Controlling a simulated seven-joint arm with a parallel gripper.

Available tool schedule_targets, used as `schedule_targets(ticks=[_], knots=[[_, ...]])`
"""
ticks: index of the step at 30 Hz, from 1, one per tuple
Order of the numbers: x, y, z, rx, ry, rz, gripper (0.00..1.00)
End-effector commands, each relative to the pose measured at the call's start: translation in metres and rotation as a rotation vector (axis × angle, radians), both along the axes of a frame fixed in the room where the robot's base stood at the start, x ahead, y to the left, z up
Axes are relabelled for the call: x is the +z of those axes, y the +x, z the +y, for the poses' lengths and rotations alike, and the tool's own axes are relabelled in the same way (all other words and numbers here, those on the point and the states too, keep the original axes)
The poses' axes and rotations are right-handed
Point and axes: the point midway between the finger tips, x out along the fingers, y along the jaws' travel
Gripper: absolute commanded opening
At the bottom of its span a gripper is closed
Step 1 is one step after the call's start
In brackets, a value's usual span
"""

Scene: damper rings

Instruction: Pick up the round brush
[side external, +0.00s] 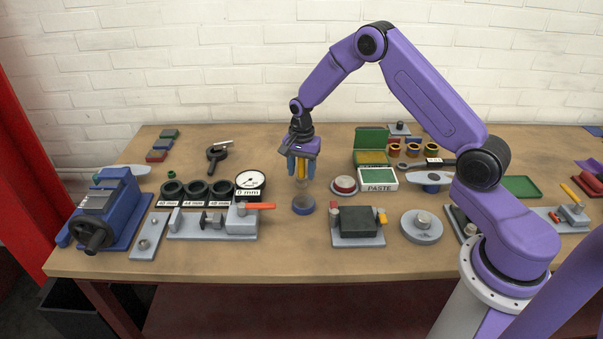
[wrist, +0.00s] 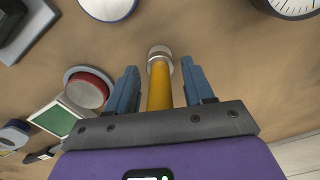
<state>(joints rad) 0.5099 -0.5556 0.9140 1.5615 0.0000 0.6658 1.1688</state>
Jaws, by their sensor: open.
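The round brush has a yellow handle (wrist: 160,88) and a pale grey lower end (wrist: 159,53). It stands upright between my gripper's two blue fingers. My gripper (wrist: 160,90) is open, with a finger on each side of the handle and gaps visible in the wrist view. In the side view, my gripper (side external: 301,168) points down around the yellow handle, and the brush's grey lower part (side external: 302,185) shows beneath the fingers.
A red-topped round dish (side external: 344,185) and a paste box (side external: 377,180) stand to the right. A dial gauge (side external: 250,182) and a fixture with an orange lever (side external: 240,216) stand to the left. Bare bench lies in front of the blue-rimmed piece.

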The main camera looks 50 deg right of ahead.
Motion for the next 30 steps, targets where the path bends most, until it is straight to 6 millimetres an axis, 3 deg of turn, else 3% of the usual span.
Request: schedule_targets(ticks=[1,5,6,20,26,30], knots=[[0.0,0.0,0.0,0.0,0.0,0.0,0.46],[0.0,0.0,0.0,0.0,0.0,0.0,0.03],[0.0,0.0,0.0,0.0,0.0,0.0,0.0],[0.008,0.001,0.0,0.0,0.0,-0.002,0.0],[0.033,0.001,0.0,0.001,0.0,-0.004,0.0],[0.051,-0.016,0.001,0.001,0.0,-0.002,0.0]])
